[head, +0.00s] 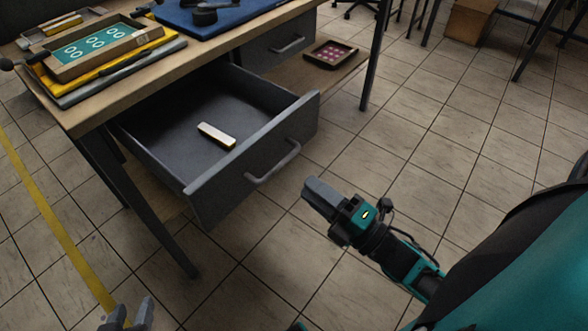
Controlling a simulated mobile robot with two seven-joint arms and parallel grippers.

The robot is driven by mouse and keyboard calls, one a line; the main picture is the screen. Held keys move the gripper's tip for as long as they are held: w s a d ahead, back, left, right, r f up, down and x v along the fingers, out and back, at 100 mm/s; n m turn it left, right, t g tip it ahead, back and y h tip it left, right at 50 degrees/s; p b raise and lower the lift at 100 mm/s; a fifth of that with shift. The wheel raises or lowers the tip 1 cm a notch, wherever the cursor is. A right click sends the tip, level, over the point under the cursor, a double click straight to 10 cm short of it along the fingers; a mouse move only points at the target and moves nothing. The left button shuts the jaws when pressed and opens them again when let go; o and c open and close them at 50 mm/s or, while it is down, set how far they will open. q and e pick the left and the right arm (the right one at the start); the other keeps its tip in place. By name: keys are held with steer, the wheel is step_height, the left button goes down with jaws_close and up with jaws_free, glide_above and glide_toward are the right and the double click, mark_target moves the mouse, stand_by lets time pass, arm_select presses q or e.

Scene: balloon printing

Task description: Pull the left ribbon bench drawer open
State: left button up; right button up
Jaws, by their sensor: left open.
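The left bench drawer (215,182) is a dark grey box. It is pulled well out from under the wooden bench top, and its inside shows. Its front panel (205,203) carries a grey bar handle (273,168). A small white block with a golden side (216,135) lies inside the drawer. My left gripper (130,314) is at the bottom left edge of the head view, open, with a gap between its fingers, apart from the drawer. My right gripper (322,195) is in front of the drawer, below right of the handle and apart from it. Its fingers look together, with nothing seen between them.
A second, closed drawer (273,49) sits to the right under the bench. The bench top (88,113) holds trays and a blue mat (205,18). A tray with pink items (330,54) lies on a lower shelf. Dark bench legs (150,215) stand nearby. The tiled floor in front is clear.

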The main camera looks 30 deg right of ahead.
arm_select(q)
steer(key=shift+s+a+f, duration=0.1)
steer(key=shift+s+f, duration=0.2)
steer(key=shift+f, duration=0.1)
arm_select(e)
steer(key=shift+v, duration=2)
arm_select(q)
steer(key=shift+y, duration=0.5)
steer(key=a+r+p, duration=0.1)
steer(key=p, duration=0.1)
steer(key=r+p, duration=0.2)
steer(key=p, duration=0.1)
steer(key=s+a+r+p, duration=0.1)
steer(key=p, duration=0.2)
steer(key=shift+s+a+r, duration=0.1)
steer(key=shift+a+r, duration=0.1)
steer(key=shift+a, duration=0.15)
arm_select(e)
steer(key=a+f+m+g+h, duration=0.3)
steer(key=a+m+g, duration=0.3)
steer(key=m, duration=1.3)
steer(key=shift+w+a+g+h, duration=0.45)
steer(key=shift+g+h, duration=0.45)
steer(key=shift+g, duration=0.2)
arm_select(q)
steer(key=shift+d, duration=0.1)
arm_select(e)
steer(key=shift+d, duration=0.1)
